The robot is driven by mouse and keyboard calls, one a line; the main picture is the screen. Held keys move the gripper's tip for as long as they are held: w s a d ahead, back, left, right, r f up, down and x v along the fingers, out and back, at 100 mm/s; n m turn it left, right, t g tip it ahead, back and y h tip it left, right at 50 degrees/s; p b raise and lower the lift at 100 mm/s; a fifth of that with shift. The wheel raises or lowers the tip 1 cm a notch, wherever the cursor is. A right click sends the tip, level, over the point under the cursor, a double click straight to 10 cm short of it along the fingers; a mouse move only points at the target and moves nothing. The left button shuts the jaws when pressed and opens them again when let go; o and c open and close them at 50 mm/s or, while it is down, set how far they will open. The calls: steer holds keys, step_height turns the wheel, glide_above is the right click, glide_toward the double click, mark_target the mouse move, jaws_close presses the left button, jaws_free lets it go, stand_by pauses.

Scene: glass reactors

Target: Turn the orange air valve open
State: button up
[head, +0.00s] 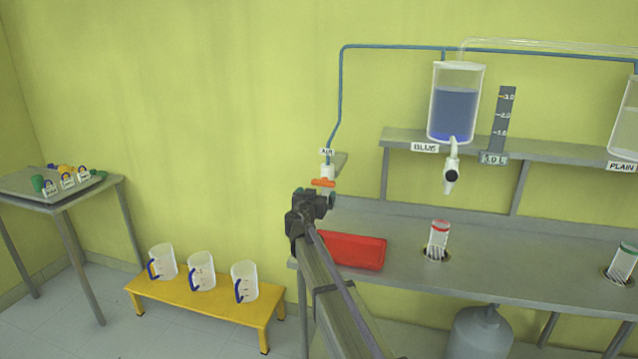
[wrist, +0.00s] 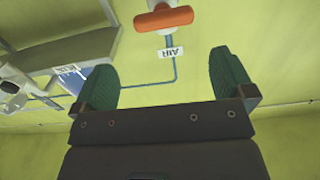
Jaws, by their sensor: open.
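The orange air valve (head: 323,182) sits on the white fitting at the lower end of the blue air line, under the AIR label (head: 327,152). In the head view its handle lies crosswise, roughly level. In the wrist view the orange handle (wrist: 163,19) is at the top, beyond the fingers and between their lines. My gripper (head: 318,198) is just below the valve in the head view. In the wrist view my gripper (wrist: 175,80) has its two green fingers wide apart with nothing between them. The fingers do not appear to touch the handle.
A bench (head: 480,262) holds a red tray (head: 355,251) and tubes in holes. A shelf (head: 550,152) above carries a vessel of blue liquid (head: 455,105). Jugs stand on a yellow bench (head: 205,302) at lower left. A grey side table (head: 70,200) is farther left.

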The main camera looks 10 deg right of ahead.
mark_target(322, 184)
steer(key=x, duration=1.1)
steer(key=shift+w+a+f, duration=0.1)
steer(key=shift+a, duration=0.2)
steer(key=c, duration=0.6)
